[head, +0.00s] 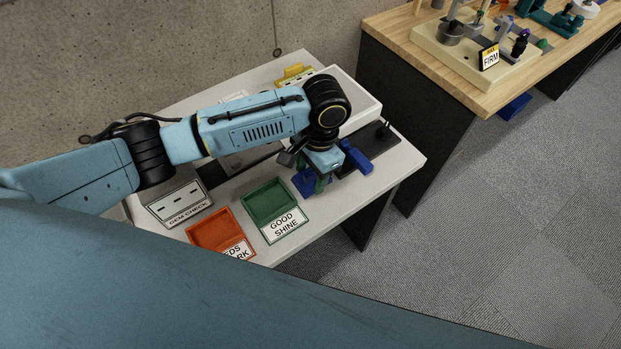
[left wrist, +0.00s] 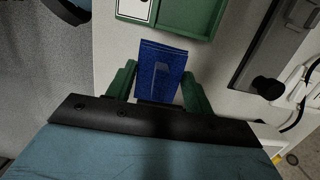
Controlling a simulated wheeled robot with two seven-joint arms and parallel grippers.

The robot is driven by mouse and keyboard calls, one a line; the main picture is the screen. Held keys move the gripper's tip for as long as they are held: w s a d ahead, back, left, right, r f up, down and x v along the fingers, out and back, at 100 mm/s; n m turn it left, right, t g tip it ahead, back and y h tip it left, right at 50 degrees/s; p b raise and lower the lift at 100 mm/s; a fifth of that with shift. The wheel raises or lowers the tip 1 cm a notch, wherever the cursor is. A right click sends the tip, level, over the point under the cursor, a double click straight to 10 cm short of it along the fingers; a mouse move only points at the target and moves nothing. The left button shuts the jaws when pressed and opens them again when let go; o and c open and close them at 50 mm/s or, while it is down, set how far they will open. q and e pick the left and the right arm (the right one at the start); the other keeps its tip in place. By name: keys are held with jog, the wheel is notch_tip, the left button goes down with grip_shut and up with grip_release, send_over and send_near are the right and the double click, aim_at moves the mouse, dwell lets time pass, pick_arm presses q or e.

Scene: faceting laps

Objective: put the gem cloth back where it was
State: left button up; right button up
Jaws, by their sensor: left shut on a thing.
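The gem cloth, a small dark-blue folded piece, shows in the left wrist view (left wrist: 160,62) between two green fingers. In the head view the cloth (head: 304,182) is partly hidden by my left gripper (head: 318,182). My left gripper (left wrist: 159,84) is shut on the cloth and points down over the white table, just right of the green tray. Whether the cloth touches the tabletop I cannot tell. My right gripper is in neither view.
The green GOOD SHINE tray (head: 268,200), an orange tray (head: 213,229) and the GEM CHECK box (head: 178,203) stand along the white table (head: 402,160). A dark plate (head: 378,143) with a blue block (head: 357,159) lies right of the gripper. A wooden bench (head: 484,100) stands at the upper right.

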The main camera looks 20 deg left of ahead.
pick_arm(q)
notch_tip(320, 180, down, 2)
jog(key=shift+f, duration=0.25)
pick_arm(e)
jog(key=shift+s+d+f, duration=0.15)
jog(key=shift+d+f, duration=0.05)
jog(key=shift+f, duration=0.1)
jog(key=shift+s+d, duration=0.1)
pick_arm(q)
jog(key=shift+f, duration=0.1)
jog(key=o, duration=0.9)
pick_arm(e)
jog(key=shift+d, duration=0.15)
